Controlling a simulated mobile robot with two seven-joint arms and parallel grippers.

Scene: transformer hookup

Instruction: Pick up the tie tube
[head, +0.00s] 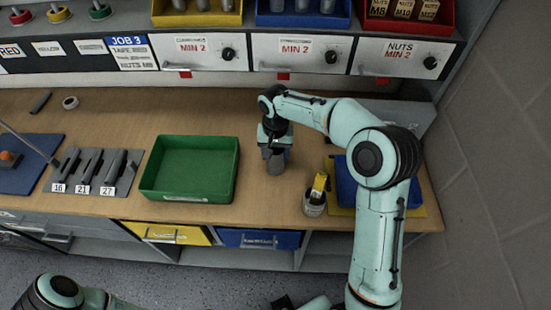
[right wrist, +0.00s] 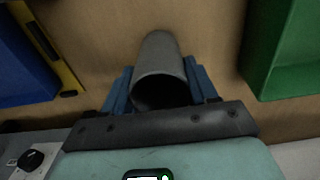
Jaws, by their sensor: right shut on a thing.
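The tie tube (right wrist: 161,62) is a plain grey hollow tube. In the right wrist view its open end faces the camera, between the blue fingers of my right gripper (right wrist: 160,90). In the head view my right gripper (head: 274,145) points down over the bench, right of the green tray, and the tube (head: 275,163) shows below it. The gripper is shut on the tube. I cannot tell whether the tube's far end touches the bench. Only a part of my left arm shows at the bottom left of the head view; its gripper does not show.
A green tray (head: 190,198) is left of the gripper. A grey cup (head: 314,207) with a yellow item and a blue tray (head: 347,187) are to the right. A rack with several dark tools (head: 64,186) is further left. Drawers and bins line the back.

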